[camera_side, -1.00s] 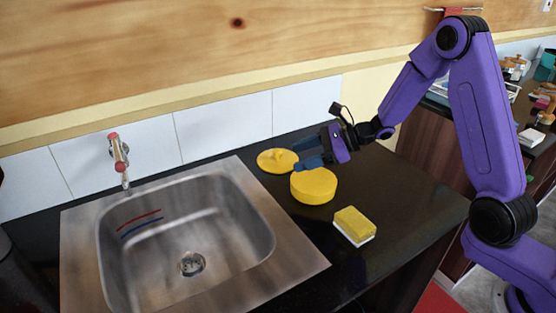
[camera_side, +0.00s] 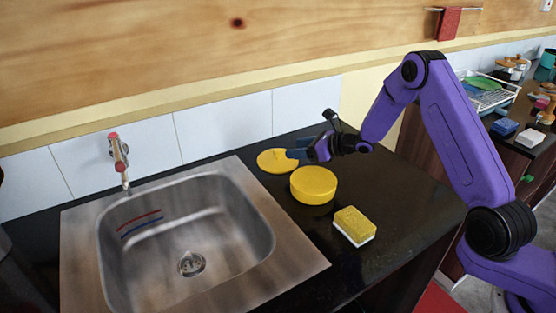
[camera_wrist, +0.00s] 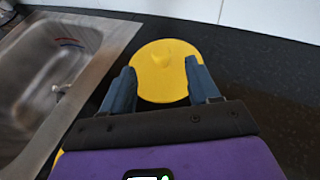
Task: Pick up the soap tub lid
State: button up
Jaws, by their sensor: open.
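The soap tub lid (camera_side: 271,160) is a flat yellow disc with a small raised knob, lying on the dark counter behind the sink's right corner. In the wrist view the lid (camera_wrist: 158,75) lies ahead, its near part between my fingers. My gripper (camera_side: 292,155) is open and low, at the lid's right side; in the wrist view its two blue fingers (camera_wrist: 161,80) stand on either side of the lid and knob. Whether they touch the lid I cannot tell. The yellow round tub (camera_side: 314,186) stands on the counter just in front of my gripper.
A yellow and white sponge (camera_side: 354,225) lies on the counter right of the tub. The steel sink (camera_side: 300,262) is to the left, with a tap (camera_side: 119,160) behind it. The tiled wall (camera_side: 223,128) is close behind the lid. The counter right of the sponge is clear.

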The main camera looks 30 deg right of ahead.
aim_at(281, 150)
jog(key=shift+x, duration=4.75)
jog(key=shift+f, duration=0.2)
jog(key=c, duration=1)
